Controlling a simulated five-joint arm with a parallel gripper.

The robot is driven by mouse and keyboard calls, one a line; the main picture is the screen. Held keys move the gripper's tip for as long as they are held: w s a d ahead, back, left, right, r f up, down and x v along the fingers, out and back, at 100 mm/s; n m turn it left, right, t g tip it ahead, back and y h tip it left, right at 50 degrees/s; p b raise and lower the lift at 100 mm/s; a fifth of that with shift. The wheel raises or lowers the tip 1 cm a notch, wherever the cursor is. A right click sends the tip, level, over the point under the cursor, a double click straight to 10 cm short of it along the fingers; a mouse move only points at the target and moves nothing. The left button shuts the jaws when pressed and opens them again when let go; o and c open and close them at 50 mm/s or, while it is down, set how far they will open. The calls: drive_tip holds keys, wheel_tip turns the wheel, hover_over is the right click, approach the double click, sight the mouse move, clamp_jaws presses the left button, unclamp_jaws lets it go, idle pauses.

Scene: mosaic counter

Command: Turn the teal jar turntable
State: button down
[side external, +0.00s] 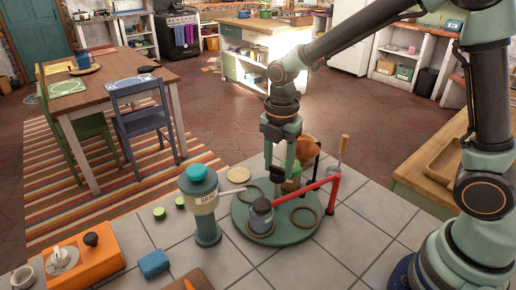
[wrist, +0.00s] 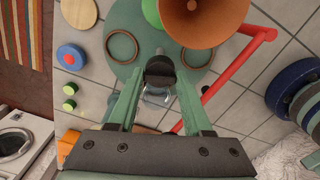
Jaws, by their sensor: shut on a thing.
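The teal turntable (side external: 280,232) is a round disc on the tiled counter, and its surface also shows in the wrist view (wrist: 160,40). A clear glass jar (side external: 261,217) with a dark top sits near its front edge. Empty brown rings (side external: 304,217) lie on the disc, one to each side (wrist: 121,47). A green jar (side external: 291,185) stands at the back of the disc. My gripper (side external: 279,176) points down over the middle. In the wrist view my gripper (wrist: 160,78) has its fingers shut on a dark knob (wrist: 160,68). The knob's lower part is hidden.
An orange funnel (side external: 306,150) is above the green jar. A red bar (side external: 334,190) crosses over the disc from the right. A teal-lidded dispenser labelled "BRINE" (side external: 204,190) stands close on the left. An orange appliance (side external: 95,252) and blue sponge (side external: 154,263) are front left.

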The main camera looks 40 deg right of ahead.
drive_tip(key=shift+r+n, duration=0.1)
drive_tip(key=shift+n, duration=7)
drive_tip(key=shift+c, duration=1.6)
unclamp_jaws()
wheel_tip(320, 180, up, 12)
